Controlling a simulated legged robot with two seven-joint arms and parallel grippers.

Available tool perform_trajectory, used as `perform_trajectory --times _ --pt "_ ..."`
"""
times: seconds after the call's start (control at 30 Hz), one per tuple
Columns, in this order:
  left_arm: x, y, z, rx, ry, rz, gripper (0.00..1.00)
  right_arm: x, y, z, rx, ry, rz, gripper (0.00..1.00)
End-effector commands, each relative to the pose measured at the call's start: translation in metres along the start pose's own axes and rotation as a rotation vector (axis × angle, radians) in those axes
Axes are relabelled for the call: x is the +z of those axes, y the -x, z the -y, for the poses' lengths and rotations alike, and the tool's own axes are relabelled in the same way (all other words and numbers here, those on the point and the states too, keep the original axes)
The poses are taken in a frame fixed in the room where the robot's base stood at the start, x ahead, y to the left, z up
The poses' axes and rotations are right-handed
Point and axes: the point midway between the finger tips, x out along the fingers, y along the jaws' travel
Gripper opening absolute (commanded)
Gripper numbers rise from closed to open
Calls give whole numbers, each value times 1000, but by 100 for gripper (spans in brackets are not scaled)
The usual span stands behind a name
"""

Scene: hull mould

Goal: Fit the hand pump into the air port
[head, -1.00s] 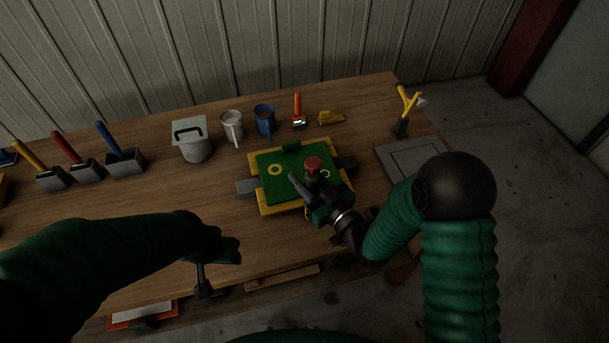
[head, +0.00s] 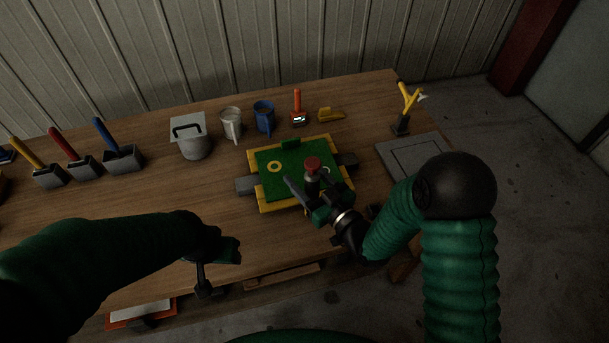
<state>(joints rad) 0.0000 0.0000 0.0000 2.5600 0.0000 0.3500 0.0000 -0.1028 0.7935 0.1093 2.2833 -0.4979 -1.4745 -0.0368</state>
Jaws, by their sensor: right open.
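The hand pump (head: 312,165), with a red top and a grey body, stands upright over the right part of the green mould (head: 290,160) in its yellow frame. My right gripper (head: 316,193) is open, with its fingers close around or beside the pump's lower part. The pump's foot is hidden by the gripper, so I cannot tell whether it sits in the air port. A yellow ring (head: 274,167) shows on the left of the mould. My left gripper (head: 210,262) is near the table's front edge, away from the mould; its jaws are unclear.
Behind the mould stand a lidded grey pot (head: 191,140), a white mug (head: 231,123), a blue mug (head: 264,116), an orange-handled tool (head: 298,112) and a yellow item (head: 331,115). A yellow forked item (head: 407,105) and a grey panel (head: 413,156) are at right.

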Motion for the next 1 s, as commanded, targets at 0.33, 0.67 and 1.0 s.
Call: perform_trajectory --times 0.33,0.67,1.0 --pt "1 -5 0 0 0 0 48 3 46 -1 4 -2 5 59" --pt "-12 48 0 0 0 -1 48 -7 132 -1 2 -6 9 59" --pt "-15 63 0 0 0 0 48 1 168 0 1 -1 1 59"
